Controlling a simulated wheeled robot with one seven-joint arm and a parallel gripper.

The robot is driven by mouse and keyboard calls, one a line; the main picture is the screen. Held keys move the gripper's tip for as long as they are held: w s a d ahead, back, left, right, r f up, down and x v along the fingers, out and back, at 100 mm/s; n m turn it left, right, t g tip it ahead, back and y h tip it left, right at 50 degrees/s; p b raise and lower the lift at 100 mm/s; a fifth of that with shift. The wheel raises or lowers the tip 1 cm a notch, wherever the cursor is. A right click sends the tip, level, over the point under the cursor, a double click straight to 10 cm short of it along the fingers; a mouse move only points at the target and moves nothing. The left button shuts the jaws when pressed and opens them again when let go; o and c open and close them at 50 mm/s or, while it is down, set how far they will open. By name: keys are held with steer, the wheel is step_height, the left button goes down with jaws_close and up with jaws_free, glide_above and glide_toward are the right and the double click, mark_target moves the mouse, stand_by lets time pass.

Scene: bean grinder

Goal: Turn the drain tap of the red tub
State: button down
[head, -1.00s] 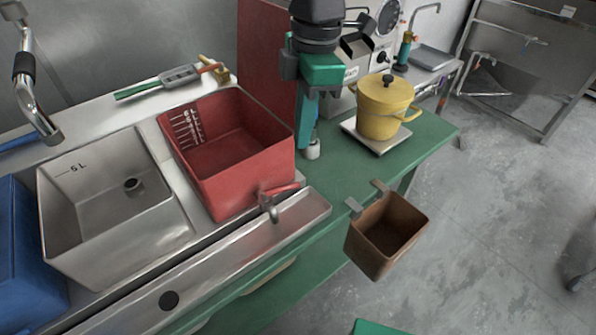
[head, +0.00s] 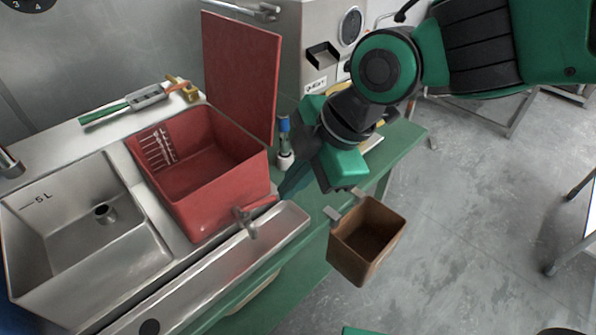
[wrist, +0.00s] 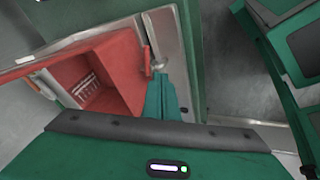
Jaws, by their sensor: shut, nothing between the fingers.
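The red tub (head: 215,208) stands at the middle left in the head view, with white level marks on its inner wall. Its drain tap (head: 251,228) is low on the front, over a metal trough, with a red lever (head: 262,203) pointing right. My gripper (head: 283,194) is shut and empty, just right of the lever. I cannot tell whether it touches. In the wrist view the shut fingers (wrist: 160,80) point at the tap (wrist: 159,64). The red lever (wrist: 147,61) lies beside it, and the tub (wrist: 122,62) is to the left.
A steel basin (head: 80,260) is left of the tub. A brown bin (head: 345,261) hangs on the counter's front edge, right of the tap. A red panel (head: 240,75) stands behind the tub. My arm mostly hides a yellow pot.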

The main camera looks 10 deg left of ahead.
mark_target(261, 203)
steer(key=w+a+f, duration=0.3)
steer(key=a+f, duration=0.1)
steer(key=f, duration=0.3)
steer(key=shift+a, duration=0.25)
steer(key=shift+s+a, duration=0.1)
